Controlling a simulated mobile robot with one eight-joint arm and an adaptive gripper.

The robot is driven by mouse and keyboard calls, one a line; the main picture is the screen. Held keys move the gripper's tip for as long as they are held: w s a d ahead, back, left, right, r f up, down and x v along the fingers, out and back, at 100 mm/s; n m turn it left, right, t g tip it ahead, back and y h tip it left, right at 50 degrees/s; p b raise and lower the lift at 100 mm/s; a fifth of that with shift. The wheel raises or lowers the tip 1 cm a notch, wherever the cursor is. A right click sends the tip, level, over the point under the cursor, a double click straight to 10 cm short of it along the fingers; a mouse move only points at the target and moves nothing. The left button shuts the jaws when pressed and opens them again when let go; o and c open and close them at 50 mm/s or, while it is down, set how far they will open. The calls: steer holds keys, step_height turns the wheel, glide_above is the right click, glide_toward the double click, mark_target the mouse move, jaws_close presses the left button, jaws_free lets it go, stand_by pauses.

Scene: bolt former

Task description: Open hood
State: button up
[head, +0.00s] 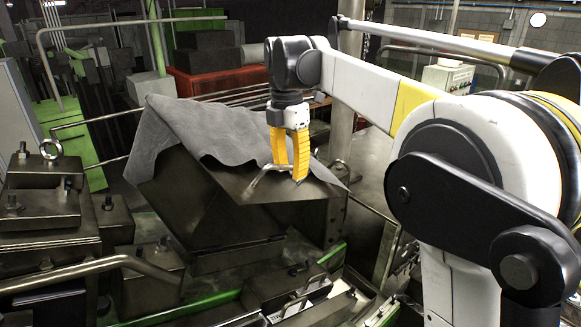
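The hood (235,187) is a dark metal cover with sloping faces, in the middle of the head view. A bent metal handle (258,180) stands on its top plate near the right front corner. My gripper (290,172) points down at this handle from above. Its two yellow fingers are apart, with a gap visible between them, and the handle's bar runs at their tips. The fingertips partly hide the handle, so whether they touch it is unclear.
A grey cloth (190,130) drapes over the hood's rear and left. Metal blocks with an eye bolt (50,148) stand at left, and a pipe rail (110,262) crosses the lower left. Machine parts and small handles (300,290) lie below the hood. My arm covers the right side.

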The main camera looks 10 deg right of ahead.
step_height(320, 180, up, 12)
steer(key=shift+w+a, duration=0.2)
steer(key=shift+w, duration=0.1)
stand_by(0.4)
